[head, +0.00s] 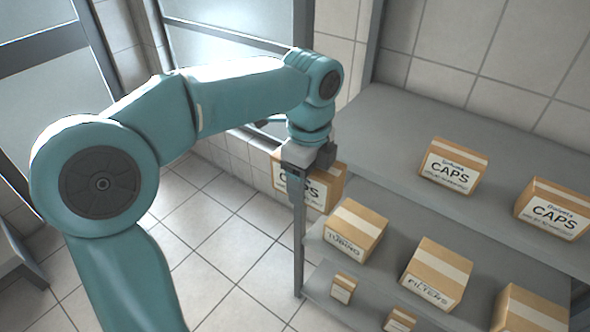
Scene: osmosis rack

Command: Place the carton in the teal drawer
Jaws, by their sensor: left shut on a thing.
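My left gripper (297,172) is at the left end of the grey shelf rack, pointing down. It is shut on a brown carton (325,186) with a white label reading "CAPS". The gripper covers part of the carton's left side and top. The carton hangs beside the rack's left post, near the upper shelf's left end; I cannot tell whether it touches the rack. No teal drawer is in view. My right gripper is not in view.
The grey rack's upper shelf (400,120) holds two more CAPS cartons, (453,166) being the nearer to my gripper. Below are a TUBING carton (355,232), a FILTERS carton (436,274) and smaller boxes. Open tiled floor (215,240) lies left of the rack.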

